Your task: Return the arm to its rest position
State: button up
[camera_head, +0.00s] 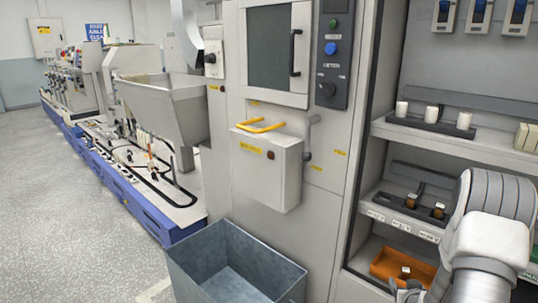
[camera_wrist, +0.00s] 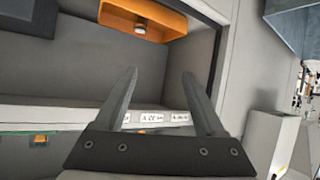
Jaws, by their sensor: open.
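My gripper (camera_wrist: 160,74) shows in the wrist view with its two fingers spread apart and nothing between them. It is in front of the shelf unit, near a row of small white labels (camera_wrist: 160,117) on a shelf edge. In the head view my arm comes in at the lower right, in front of the shelves, and the gripper end is low and mostly cut off by the frame. An orange bin (camera_head: 381,265) with a small bobbin in it sits on the lower shelf; it also shows at the top of the wrist view (camera_wrist: 168,20), apart from the fingers.
Dark trays hold white bobbins (camera_head: 402,109) on the upper shelf and brown-topped ones (camera_head: 411,201) on the middle shelf. A blue-grey open crate (camera_head: 180,275) stands on the floor left of the shelves, below a wall box (camera_head: 262,175). Open floor (camera_head: 60,200) lies far left.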

jog(key=s+a+r+n+g+y, duration=0.1)
jog(key=s+a+r, duration=0.1)
jog(key=a+r, duration=0.75)
jog(key=s+a+r+n+g+y, duration=0.1)
jog(key=a+r+g, duration=0.1)
jog(key=a+r, duration=0.75)
jog(key=s+a+r+g+y, duration=0.1)
jog(key=s+a+r, duration=0.25)
jog(key=s, duration=0.35)
jog(key=s+a+r+n+g+y, duration=0.1)
jog(key=s+a+r, duration=0.25)
jog(key=s, duration=0.35)
jog(key=s+a+r+y, duration=0.1)
jog(key=s+a+r, duration=0.25)
jog(key=s, duration=0.35)
notch_tip(320, 180, up, 22)
jog(key=p, duration=2.2)
jog(key=shift+s+a+f+g, duration=0.2)
jog(key=shift+s+a+g, duration=0.1)
jog(key=shift+s+a, duration=0.1)
jog(key=shift+f, duration=0.1)
jog(key=c, duration=0.4)
jog(key=shift+o, duration=0.2)
jog(key=shift+d, duration=0.1)
jog(key=shift+d, duration=0.1)
